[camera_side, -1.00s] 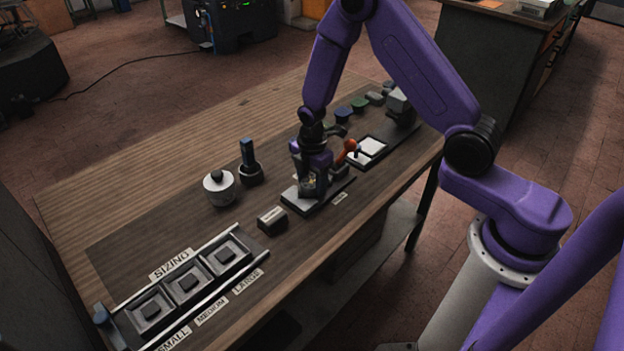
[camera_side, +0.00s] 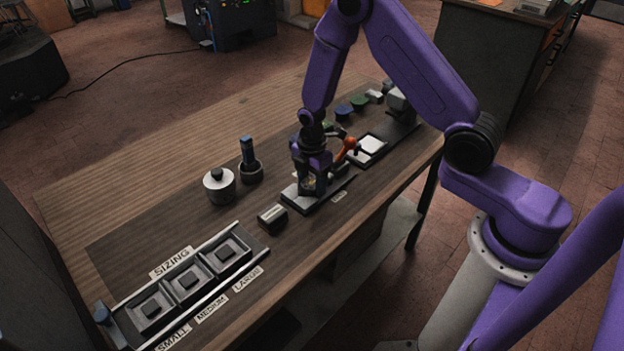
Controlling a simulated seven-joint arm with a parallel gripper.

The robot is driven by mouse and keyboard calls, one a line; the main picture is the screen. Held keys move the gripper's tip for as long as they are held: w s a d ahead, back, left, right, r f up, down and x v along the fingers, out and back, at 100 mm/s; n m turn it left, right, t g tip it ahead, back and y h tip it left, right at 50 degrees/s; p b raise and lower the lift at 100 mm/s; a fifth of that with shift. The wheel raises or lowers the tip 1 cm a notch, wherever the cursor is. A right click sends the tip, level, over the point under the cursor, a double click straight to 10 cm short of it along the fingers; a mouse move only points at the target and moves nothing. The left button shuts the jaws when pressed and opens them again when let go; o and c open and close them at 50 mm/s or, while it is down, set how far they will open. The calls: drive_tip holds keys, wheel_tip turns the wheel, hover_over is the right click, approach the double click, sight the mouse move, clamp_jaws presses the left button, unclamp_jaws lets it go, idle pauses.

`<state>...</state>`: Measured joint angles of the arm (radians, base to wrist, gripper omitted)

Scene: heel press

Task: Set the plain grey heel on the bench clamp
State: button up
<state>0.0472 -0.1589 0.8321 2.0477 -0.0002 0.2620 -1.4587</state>
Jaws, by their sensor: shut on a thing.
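My gripper (camera_side: 308,186) points down over the bench clamp, low and close to its dark base plate (camera_side: 296,202). It is shut on a small part (camera_side: 308,183) that is mostly hidden by the fingers. A few yellowish specks show there; I cannot tell whether this part is the plain grey heel, or whether it touches the clamp. An orange-handled lever (camera_side: 347,148) stands just behind the gripper on the right. A pale grey piece (camera_side: 374,96) lies in the back row, near a green piece (camera_side: 359,103) and a blue piece (camera_side: 344,110).
A small dark block with a pale top (camera_side: 272,218) sits front left of the clamp. A sizing rack (camera_side: 250,268) with three trays fills the near left. A white lidded pot (camera_side: 219,187) and a blue-handled tool in a cup (camera_side: 249,163) stand left. A white pad (camera_side: 370,146) lies right.

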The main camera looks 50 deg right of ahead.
drive_tip(key=shift+f, duration=0.1)
drive_tip(key=o, duration=1.4)
wheel_tip(320, 180, up, 18)
drive_tip(key=shift+f, duration=0.25)
drive_tip(key=s+a+r+m, duration=0.1)
drive_tip(key=s+a+r, duration=0.15)
drive_tip(key=s, duration=0.45)
drive_tip(key=s+a+r+m, duration=0.2)
drive_tip(key=s+a, duration=0.1)
drive_tip(key=s, duration=0.3)
drive_tip(key=s+d, duration=0.1)
drive_tip(key=s, duration=0.4)
drive_tip(key=s+d+m, duration=0.1)
drive_tip(key=s, duration=0.5)
drive_tip(key=s+d+m, duration=0.1)
drive_tip(key=s, duration=0.4)
drive_tip(key=shift+s+d+r, duration=0.1)
drive_tip(key=shift+s+r, duration=0.25)
drive_tip(key=shift+r, duration=0.05)
